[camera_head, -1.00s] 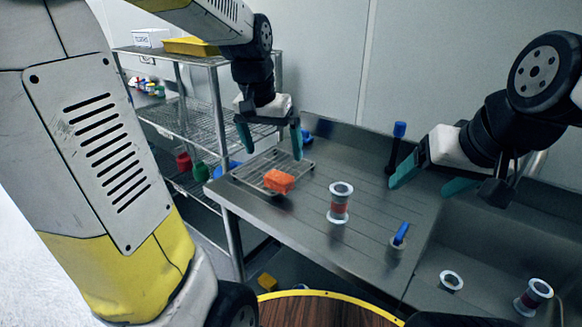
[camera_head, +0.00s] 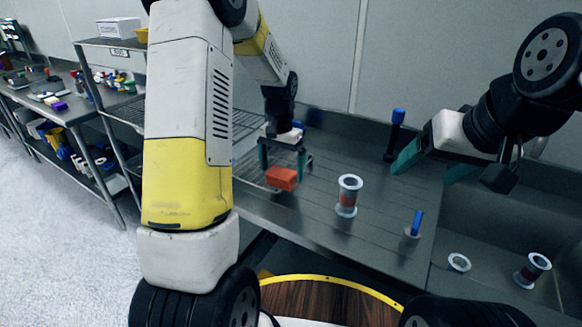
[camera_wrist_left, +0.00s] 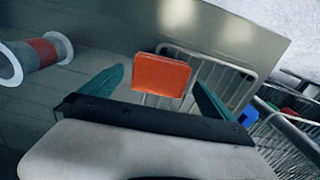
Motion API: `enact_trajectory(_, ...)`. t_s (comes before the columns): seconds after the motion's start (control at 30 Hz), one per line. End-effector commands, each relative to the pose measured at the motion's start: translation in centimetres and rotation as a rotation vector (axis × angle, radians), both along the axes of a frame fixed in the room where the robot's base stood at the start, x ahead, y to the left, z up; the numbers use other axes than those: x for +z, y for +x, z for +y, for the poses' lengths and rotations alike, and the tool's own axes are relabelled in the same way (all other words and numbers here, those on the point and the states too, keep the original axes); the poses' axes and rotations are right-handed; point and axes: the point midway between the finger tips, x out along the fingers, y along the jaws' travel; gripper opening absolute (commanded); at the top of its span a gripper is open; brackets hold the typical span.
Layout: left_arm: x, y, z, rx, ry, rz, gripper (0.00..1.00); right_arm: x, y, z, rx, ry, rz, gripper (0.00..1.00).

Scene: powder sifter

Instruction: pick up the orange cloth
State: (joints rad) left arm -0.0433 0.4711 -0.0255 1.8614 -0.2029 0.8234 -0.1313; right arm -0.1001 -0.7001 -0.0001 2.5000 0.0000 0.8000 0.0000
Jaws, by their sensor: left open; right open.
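The orange cloth (camera_head: 281,178) is a small folded block on the wire rack (camera_head: 255,166) at the left end of the steel counter. My left gripper (camera_head: 281,170) is open, pointing down, with its teal fingers to either side of and just above or behind the cloth. In the left wrist view the cloth (camera_wrist_left: 161,75) shows between the two open fingers (camera_wrist_left: 158,90), apart from both as far as I can see. My right gripper (camera_head: 425,172) is open and empty, above the right part of the counter.
A white-flanged sifter part (camera_head: 348,195) stands right of the cloth; it also shows in the left wrist view (camera_wrist_left: 35,58). A blue-handled tool (camera_head: 415,224) stands farther right. A tall blue-topped object (camera_head: 396,135) is at the back. The sink (camera_head: 490,255) holds more white-ringed parts.

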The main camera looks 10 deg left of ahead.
Motion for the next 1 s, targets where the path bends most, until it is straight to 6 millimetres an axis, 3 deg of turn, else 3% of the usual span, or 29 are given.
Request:
enact_trajectory(0.17,-2.0,0.0,0.0,0.000,0.000,0.001,1.00,0.0,0.0,0.0,0.000,0.000,0.000,0.78)
enact_trajectory(0.43,-2.2,0.0,0.0,0.000,0.000,0.000,0.98,0.0,0.0,0.0,0.000,0.000,0.000,0.78)
enact_trajectory(0.73,-2.2,0.0,0.0,0.000,0.000,-0.001,0.39,0.0,0.0,0.0,0.000,0.000,0.000,0.78)
enact_trajectory(1.0,-2.1,0.0,0.0,0.000,0.000,-0.001,0.36,0.0,0.0,0.0,0.000,0.000,0.000,0.78)
